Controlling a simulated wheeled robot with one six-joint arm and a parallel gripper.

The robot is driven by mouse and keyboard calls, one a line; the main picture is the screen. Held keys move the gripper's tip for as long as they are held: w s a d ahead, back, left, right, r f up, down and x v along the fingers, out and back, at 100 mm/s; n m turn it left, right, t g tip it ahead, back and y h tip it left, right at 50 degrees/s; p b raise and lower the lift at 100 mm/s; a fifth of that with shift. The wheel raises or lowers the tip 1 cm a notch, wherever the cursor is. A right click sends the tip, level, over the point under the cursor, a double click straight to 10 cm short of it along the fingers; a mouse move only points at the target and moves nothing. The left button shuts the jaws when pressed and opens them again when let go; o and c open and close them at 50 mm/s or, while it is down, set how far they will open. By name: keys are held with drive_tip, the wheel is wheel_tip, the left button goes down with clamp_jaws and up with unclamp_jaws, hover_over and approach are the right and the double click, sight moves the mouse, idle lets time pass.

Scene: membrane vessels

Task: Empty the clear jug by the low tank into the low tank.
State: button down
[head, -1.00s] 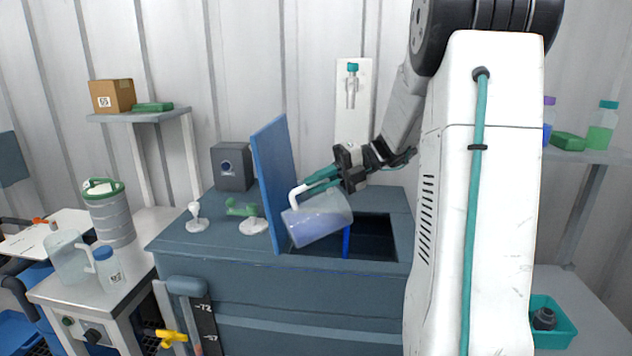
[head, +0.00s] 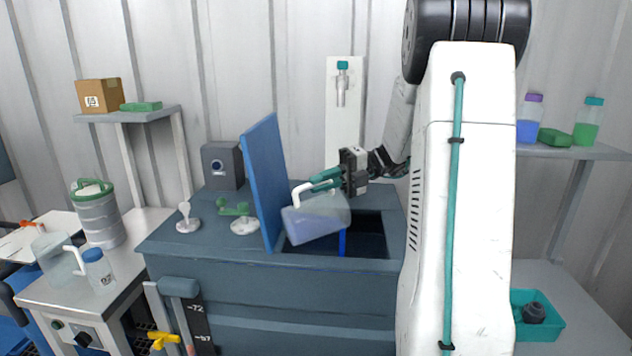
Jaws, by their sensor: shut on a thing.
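My gripper (head: 322,181) is shut on the white handle of a clear jug (head: 318,216). The jug is held tilted over the opening of the low tank (head: 215,268), beside the raised blue lid. Bluish liquid shows inside the jug, lying toward its lower left side. No stream of liquid can be made out. The tank's open well (head: 370,236) is dark, and its contents are hidden. Another clear jug (head: 57,257) with a white handle stands on the side bench at the left.
The blue lid (head: 264,180) stands upright just left of the held jug. White and green fittings (head: 235,209) sit on the tank top. A bottle (head: 99,270) and a ribbed canister (head: 99,215) stand on the left bench. A teal bin (head: 537,316) is at the right.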

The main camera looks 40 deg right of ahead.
sight(334, 193)
drive_tip(key=shift+s+d+f, duration=0.15)
drive_tip(key=shift+d, duration=0.4)
drive_tip(key=shift+s+d+f+t+y, duration=0.2)
drive_tip(key=shift+d+t+y, duration=0.05)
drive_tip(key=shift+d+y, duration=0.25)
drive_tip(key=shift+s+d+f+t+y, duration=0.15)
drive_tip(key=shift+d+f+t+y, duration=0.1)
drive_tip(key=shift+d+y, duration=0.25)
drive_tip(key=shift+a, duration=0.1)
drive_tip(key=shift+a, duration=0.1)
